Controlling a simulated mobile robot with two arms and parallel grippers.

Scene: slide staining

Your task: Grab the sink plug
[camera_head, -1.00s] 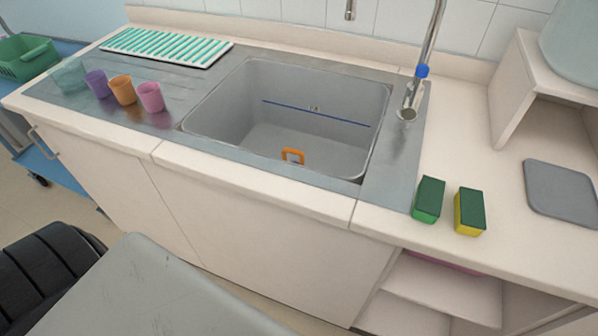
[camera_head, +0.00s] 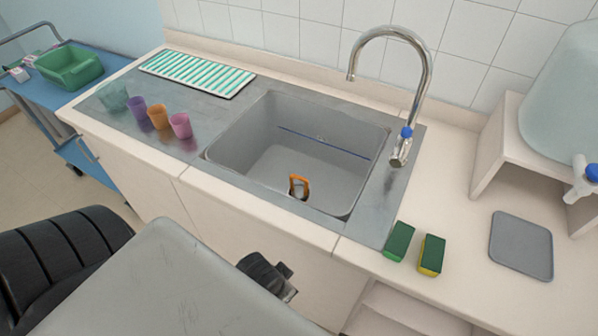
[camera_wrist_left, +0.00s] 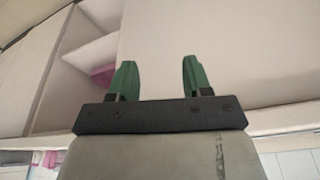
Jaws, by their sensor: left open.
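The sink plug (camera_head: 298,186) has an upright orange loop handle on a dark base. It sits on the floor of the grey sink basin (camera_head: 262,150), near its front wall. My left gripper (camera_wrist_left: 157,77) shows in the left wrist view with two green fingers apart and nothing between them. Pale cabinet fronts and open shelves lie beyond the fingers. In the head view a dark part of my arm (camera_head: 264,274) shows low in front of the cabinet, away from the plug; no fingertips are visible there. My right gripper is not in view.
A curved faucet (camera_head: 425,75) stands behind the sink at right. Cups (camera_head: 158,116) and a striped mat (camera_head: 197,72) are left of it. Two sponges (camera_head: 399,241) (camera_head: 431,255) and a grey board (camera_head: 521,246) lie on the right counter. The basin around the plug looks clear.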

